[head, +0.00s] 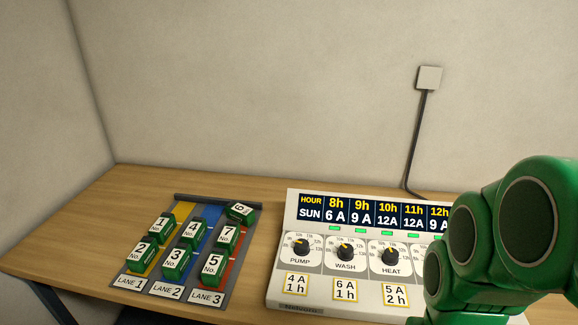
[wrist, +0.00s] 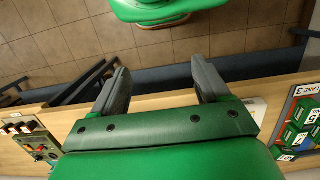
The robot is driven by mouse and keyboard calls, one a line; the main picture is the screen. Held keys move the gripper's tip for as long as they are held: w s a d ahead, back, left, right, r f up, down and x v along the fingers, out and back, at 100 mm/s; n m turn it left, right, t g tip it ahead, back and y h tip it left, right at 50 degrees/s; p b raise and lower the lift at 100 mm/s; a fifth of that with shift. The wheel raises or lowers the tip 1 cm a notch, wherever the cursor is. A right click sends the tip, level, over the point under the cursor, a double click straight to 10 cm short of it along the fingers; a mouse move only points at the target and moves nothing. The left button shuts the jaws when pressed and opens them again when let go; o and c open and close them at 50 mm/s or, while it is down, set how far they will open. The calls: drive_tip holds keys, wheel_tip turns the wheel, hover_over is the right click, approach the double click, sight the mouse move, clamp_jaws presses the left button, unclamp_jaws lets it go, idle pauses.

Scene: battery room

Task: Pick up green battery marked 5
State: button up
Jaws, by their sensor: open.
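The green battery marked 5 (head: 211,267) sits at the front of the red lane 3 on the grey lane tray (head: 222,300), just behind the LANE 3 label. The battery marked 7 (head: 228,236) stands behind it in the same lane. My gripper (wrist: 163,84) shows in the wrist view with its two dark fingers wide apart and nothing between them. The head view shows green parts of my arm at the right, not the fingers.
Lane 1 holds batteries 1 (head: 161,228) and 2 (head: 142,256); lane 2 holds 4 (head: 193,233) and 3 (head: 175,265). Battery 6 (head: 240,211) sits turned at the back of lane 3. A control panel (head: 280,250) with dials stands right of the tray. Bare table (head: 75,245) lies left.

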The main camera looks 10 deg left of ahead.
drive_tip(key=shift+w, duration=0.1)
drive_tip(key=w+a+r, duration=0.1)
drive_tip(key=w+a, duration=0.2)
drive_tip(key=w, duration=0.4)
drive_tip(key=w+a, duration=0.4)
drive_tip(key=w, duration=0.3)
drive_tip(key=t, duration=0.2)
hover_over(214, 261)
drive_tip(key=d, duration=0.1)
wheel_tip(214, 261, down, 12)
drive_tip(key=shift+d+f, duration=0.1)
drive_tip(key=shift+s+a+f, duration=0.1)
drive_tip(key=shift+a+f, duration=0.3)
drive_tip(key=shift+a, duration=0.1)
drive_tip(key=shift+f, duration=3.8)
clamp_jaws()
